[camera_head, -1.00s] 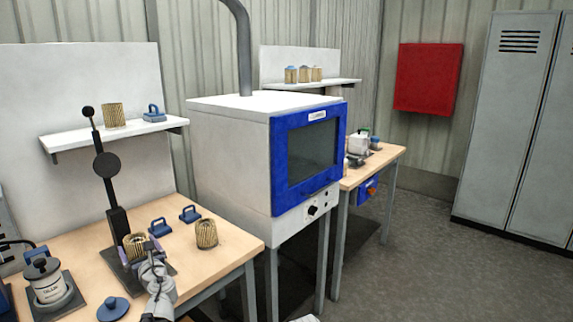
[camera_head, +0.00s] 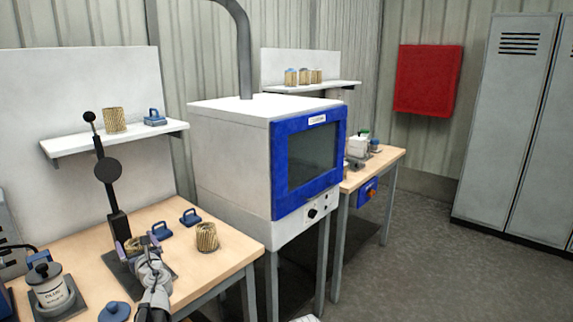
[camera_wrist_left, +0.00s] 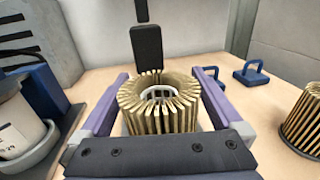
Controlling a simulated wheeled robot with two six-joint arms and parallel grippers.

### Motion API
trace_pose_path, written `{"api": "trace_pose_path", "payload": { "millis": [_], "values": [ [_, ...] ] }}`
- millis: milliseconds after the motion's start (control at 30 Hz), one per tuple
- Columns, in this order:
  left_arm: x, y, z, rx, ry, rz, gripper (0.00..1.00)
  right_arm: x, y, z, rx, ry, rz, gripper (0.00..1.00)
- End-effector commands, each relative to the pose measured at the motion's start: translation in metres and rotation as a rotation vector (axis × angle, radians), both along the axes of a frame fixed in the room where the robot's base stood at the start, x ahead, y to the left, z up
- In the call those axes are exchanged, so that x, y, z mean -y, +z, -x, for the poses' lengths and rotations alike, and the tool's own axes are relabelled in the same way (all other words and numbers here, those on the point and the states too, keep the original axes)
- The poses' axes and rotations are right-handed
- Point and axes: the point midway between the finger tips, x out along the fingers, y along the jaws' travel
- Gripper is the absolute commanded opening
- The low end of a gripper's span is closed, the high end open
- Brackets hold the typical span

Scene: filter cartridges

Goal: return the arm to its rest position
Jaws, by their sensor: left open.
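My left gripper (camera_head: 138,246) is over the black press stand (camera_head: 110,200) on the near bench. Its purple jaws are open, one on each side of a tan pleated filter cartridge (camera_wrist_left: 160,105). In the left wrist view (camera_wrist_left: 160,95) the cartridge stands upright between the fingers, below the black ram of the stand (camera_wrist_left: 146,50). I cannot tell whether a finger touches it. In the head view the gripper partly hides this cartridge. My right gripper is not in view.
A second cartridge (camera_head: 207,237) and two blue handled caps (camera_head: 190,217) stand right of the stand. A grey-white pot (camera_head: 50,288) and a blue lid (camera_head: 115,311) are at the front left. A white oven (camera_head: 230,150) with a blue door stands beyond the bench.

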Motion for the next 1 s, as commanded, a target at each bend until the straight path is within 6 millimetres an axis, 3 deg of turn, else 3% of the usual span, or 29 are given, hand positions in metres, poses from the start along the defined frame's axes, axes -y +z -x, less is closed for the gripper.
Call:
{"api": "trace_pose_path", "payload": {
  "millis": [33,700,1000],
  "values": [
    [0.000,0.014,0.000,0.000,0.000,0.000,1.00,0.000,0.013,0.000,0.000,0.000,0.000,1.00],
    [0.002,0.099,0.002,0.000,0.000,0.000,1.00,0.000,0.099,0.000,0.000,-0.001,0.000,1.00],
    [0.003,0.119,0.003,0.000,0.000,0.000,1.00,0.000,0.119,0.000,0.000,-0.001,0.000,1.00]
  ]
}}
